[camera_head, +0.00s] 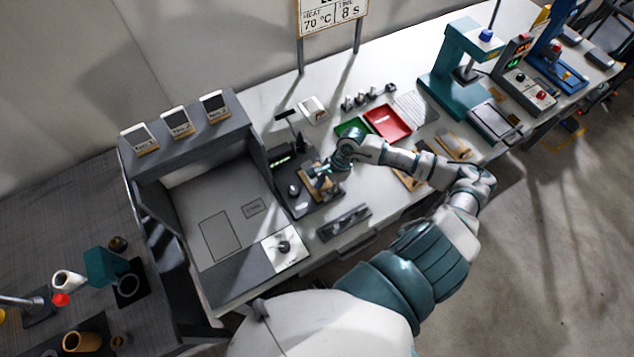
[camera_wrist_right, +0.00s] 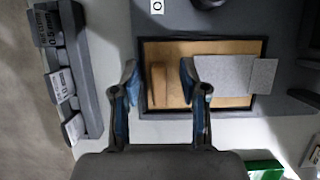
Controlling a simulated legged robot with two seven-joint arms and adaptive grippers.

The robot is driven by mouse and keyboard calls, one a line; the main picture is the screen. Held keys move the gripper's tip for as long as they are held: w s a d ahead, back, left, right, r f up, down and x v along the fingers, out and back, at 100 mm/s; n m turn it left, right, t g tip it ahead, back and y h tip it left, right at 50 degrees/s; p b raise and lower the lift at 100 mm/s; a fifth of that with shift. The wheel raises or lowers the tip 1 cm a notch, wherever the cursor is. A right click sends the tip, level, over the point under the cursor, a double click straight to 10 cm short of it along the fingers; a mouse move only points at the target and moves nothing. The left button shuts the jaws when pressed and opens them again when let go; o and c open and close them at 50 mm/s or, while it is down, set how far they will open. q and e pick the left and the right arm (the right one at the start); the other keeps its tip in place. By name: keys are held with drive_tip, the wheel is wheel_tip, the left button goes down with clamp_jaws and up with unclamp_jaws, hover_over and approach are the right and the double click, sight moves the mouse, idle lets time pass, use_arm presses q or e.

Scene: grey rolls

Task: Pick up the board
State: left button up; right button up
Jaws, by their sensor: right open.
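A tan board (camera_wrist_right: 215,100) lies flat in a dark-rimmed recess of a grey fixture (camera_wrist_right: 180,20). A grey sheet (camera_wrist_right: 222,72) covers part of it, and a small brown strip (camera_wrist_right: 158,85) lies near its left end. In the head view the board (camera_head: 318,191) is partly hidden by my right gripper (camera_head: 323,177). In the right wrist view my right gripper (camera_wrist_right: 160,88) is open and empty, with its fingers to either side of the brown strip. I cannot tell how high the fingers are above it. My left gripper is not in view.
A dark holder with labelled pieces (camera_head: 344,222) lies at the bench's front edge. A red tray (camera_head: 387,123) and a green tray (camera_head: 352,127) stand behind my right forearm. A grey open-fronted station (camera_head: 215,200) stands left, and a teal press (camera_head: 455,60) farther right.

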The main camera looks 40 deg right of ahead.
drive_tip(key=shift+d+f, duration=0.15)
drive_tip(key=shift+d, duration=0.55)
drive_tip(key=shift+s+d, duration=0.1)
drive_tip(key=c, duration=0.8)
drive_tip(key=shift+a, duration=0.85)
clamp_jaws()
drive_tip(key=shift+d, duration=0.15)
